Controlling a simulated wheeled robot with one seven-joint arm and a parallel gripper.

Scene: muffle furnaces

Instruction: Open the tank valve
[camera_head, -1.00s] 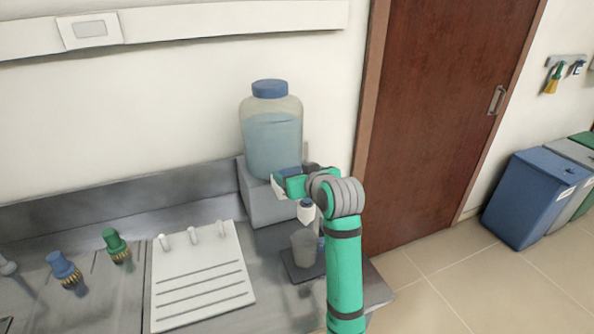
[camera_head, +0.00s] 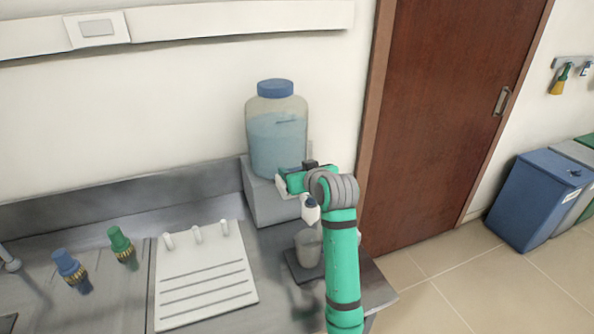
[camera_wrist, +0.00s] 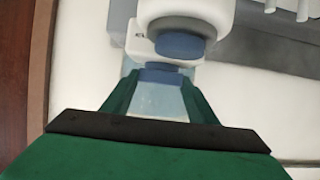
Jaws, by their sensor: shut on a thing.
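The tank (camera_head: 277,140) is a clear jar with a blue lid and bluish liquid, standing on a grey block (camera_head: 275,208) against the wall. My gripper (camera_head: 287,182) is at the tank's lower right side. In the wrist view its green fingers (camera_wrist: 160,90) are shut on a small pale-blue part, which I take to be the tank valve (camera_wrist: 165,75). A white piece with a blue end (camera_wrist: 180,45) is just above the fingers there. The valve is mostly hidden by my gripper and arm in the head view, so how far it is turned cannot be told.
A cup (camera_head: 308,248) stands on a dark mat (camera_head: 297,270) below my gripper. A door (camera_head: 430,110) and bins (camera_head: 535,200) are right.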

